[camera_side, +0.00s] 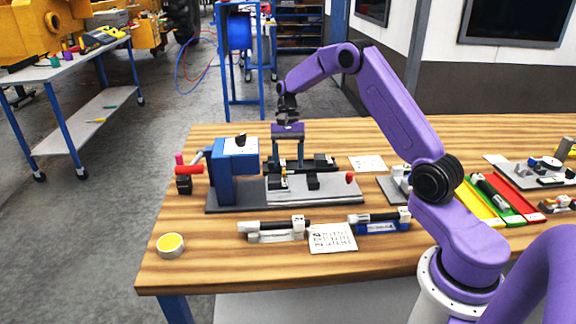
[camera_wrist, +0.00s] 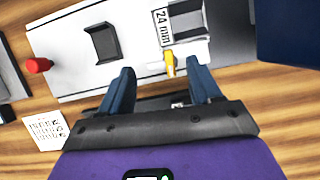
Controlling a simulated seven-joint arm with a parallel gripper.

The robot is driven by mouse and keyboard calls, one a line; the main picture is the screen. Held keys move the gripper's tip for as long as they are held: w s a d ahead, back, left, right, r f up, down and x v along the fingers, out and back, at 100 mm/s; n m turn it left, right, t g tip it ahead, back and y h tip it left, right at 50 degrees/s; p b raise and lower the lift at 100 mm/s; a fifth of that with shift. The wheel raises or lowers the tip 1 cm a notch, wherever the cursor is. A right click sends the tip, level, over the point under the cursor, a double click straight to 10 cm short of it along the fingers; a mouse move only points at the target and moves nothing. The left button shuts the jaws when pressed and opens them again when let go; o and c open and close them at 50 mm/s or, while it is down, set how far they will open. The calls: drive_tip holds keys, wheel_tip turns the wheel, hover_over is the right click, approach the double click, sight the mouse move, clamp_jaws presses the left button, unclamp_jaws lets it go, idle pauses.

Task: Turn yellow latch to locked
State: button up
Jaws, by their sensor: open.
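The yellow latch (camera_side: 283,181) is a small piece on the grey fixture plate (camera_side: 335,188). In the wrist view the yellow latch (camera_wrist: 169,62) sits by the plate's near edge, beside a dark and grey block (camera_wrist: 188,20) and a "24 mm" label (camera_wrist: 162,28). A small white piece adjoins it. My gripper (camera_side: 288,163) points down above the plate. In the wrist view my gripper (camera_wrist: 160,68) is open, with the latch showing between its two blue fingers. I see no contact, and cannot tell the remaining height or the latch's setting.
A red knob (camera_side: 350,177) is at the plate's right end. Tools lie in front, near a printed card (camera_side: 333,238). A yellow-topped round container (camera_side: 171,245) stands front left, with bare wood around it.

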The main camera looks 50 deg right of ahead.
drive_tip(key=shift+x, duration=1)
drive_tip(key=c, duration=1)
drive_tip(key=shift+c, duration=0.2)
drive_tip(key=shift+m, duration=0.3)
drive_tip(key=m+t, duration=0.1)
drive_tip(key=m, duration=0.2)
drive_tip(key=shift+s+a+y, duration=0.1)
drive_tip(key=shift+s+y, duration=0.1)
drive_tip(key=shift+y, duration=0.2)
drive_tip(key=shift+s+a+m+t, duration=0.15)
drive_tip(key=shift+m+t, duration=0.75)
drive_tip(key=shift+m, duration=1.1)
